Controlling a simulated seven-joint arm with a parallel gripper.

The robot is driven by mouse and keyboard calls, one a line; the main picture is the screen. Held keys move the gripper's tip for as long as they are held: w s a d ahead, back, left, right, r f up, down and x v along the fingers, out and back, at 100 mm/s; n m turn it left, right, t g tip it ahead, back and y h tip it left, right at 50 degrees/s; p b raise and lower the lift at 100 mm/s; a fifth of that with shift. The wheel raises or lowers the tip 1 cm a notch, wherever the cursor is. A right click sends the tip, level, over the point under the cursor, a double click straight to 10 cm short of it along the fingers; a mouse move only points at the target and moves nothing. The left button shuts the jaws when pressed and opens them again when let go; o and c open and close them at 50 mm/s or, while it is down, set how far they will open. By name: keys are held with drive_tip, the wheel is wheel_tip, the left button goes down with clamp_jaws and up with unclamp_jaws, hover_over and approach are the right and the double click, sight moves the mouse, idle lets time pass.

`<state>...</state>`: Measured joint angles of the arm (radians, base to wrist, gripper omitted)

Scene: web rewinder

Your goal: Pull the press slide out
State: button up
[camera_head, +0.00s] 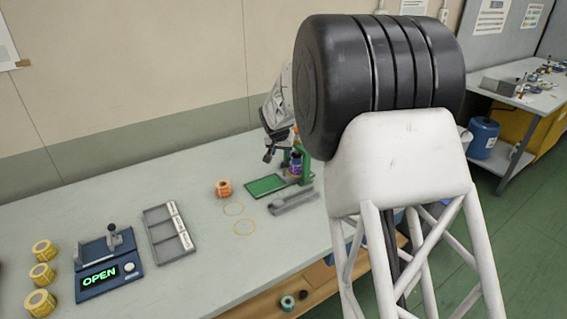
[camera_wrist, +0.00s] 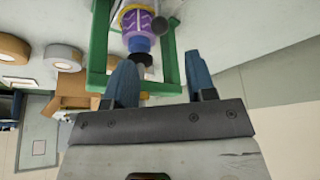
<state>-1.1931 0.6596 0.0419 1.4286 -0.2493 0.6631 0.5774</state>
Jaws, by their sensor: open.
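The press shows in the head view as a green upright frame (camera_head: 305,165) with a flat green plate (camera_head: 265,186) on the bench and a purple part (camera_head: 295,166) at the frame. I cannot tell which green part is the slide. In the wrist view a green frame (camera_wrist: 98,45) surrounds a purple and yellow part with a blue end (camera_wrist: 138,22). My gripper (camera_wrist: 160,65) is open, its two blue fingers apart with a green bar between them; contact is unclear.
A grey channel (camera_head: 293,201) lies beside the plate. An orange roll (camera_head: 223,187) and two thin rings (camera_head: 233,209) lie to the left. Further left are a grey tray (camera_head: 152,240), a blue device reading OPEN (camera_head: 108,277) and yellow rolls (camera_head: 41,274).

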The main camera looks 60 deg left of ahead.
sight(284, 163)
drive_tip(key=shift+w+f, duration=0.1)
drive_tip(key=shift+f, duration=0.05)
drive_tip(key=shift+x, duration=3.7)
clamp_jaws()
